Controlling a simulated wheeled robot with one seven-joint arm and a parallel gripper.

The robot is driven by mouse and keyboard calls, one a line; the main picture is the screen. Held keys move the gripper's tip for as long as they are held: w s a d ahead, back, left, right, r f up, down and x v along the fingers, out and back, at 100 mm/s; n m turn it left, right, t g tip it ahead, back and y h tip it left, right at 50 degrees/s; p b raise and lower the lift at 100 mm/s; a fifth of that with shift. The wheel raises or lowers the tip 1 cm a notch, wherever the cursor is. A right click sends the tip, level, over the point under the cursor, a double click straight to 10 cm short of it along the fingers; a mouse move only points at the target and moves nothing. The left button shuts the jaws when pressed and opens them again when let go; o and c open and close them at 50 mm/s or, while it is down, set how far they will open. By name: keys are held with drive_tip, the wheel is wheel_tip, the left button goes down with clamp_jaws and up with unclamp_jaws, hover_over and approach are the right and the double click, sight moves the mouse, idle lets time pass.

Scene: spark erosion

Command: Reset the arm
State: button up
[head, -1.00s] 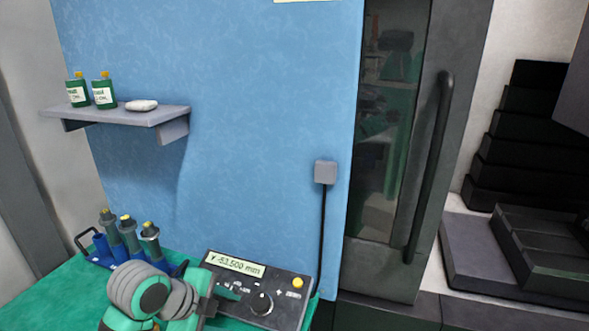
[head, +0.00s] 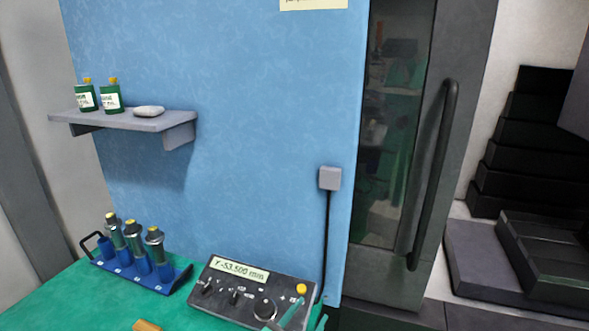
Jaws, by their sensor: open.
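Only a small part of my gripper (head: 311,313) shows, at the bottom edge of the head view. Its teal-green fingertips are in front of the lower right corner of the dark control box (head: 232,297) and stand apart, with nothing seen between them. The rest of my arm is out of view. The box has a display reading "Y -53.500 mm", several knobs and a yellow button. I cannot tell how far the fingertips are from the box.
A blue rack (head: 150,279) with several grey, yellow-topped holders stands on the green bench top (head: 60,305). An orange-yellow piece (head: 147,325) shows at the bottom edge. A shelf (head: 140,121) holds two green bottles and a pale stone-like piece. A dark door (head: 400,130) with a long handle stands right.

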drive_tip(key=s+d+f+n+t+y, duration=0.1)
drive_tip(key=s+f+n+y, duration=0.5)
drive_tip(key=s, duration=0.5)
drive_tip(key=s+f+n+y, duration=0.1)
drive_tip(key=s+f+n, duration=0.4)
drive_tip(key=s+f, duration=0.45)
drive_tip(key=s+a+r+m, duration=0.1)
drive_tip(key=s+a, duration=0.1)
drive_tip(key=s, duration=0.8)
drive_tip(key=s+a+r, duration=0.2)
drive_tip(key=s, duration=0.8)
drive_tip(key=shift+s+a+r+m, duration=0.2)
drive_tip(key=shift+s+a+m, duration=0.05)
drive_tip(key=shift+s+m, duration=0.15)
drive_tip(key=shift+w, duration=0.3)
drive_tip(key=shift+s+a, duration=0.15)
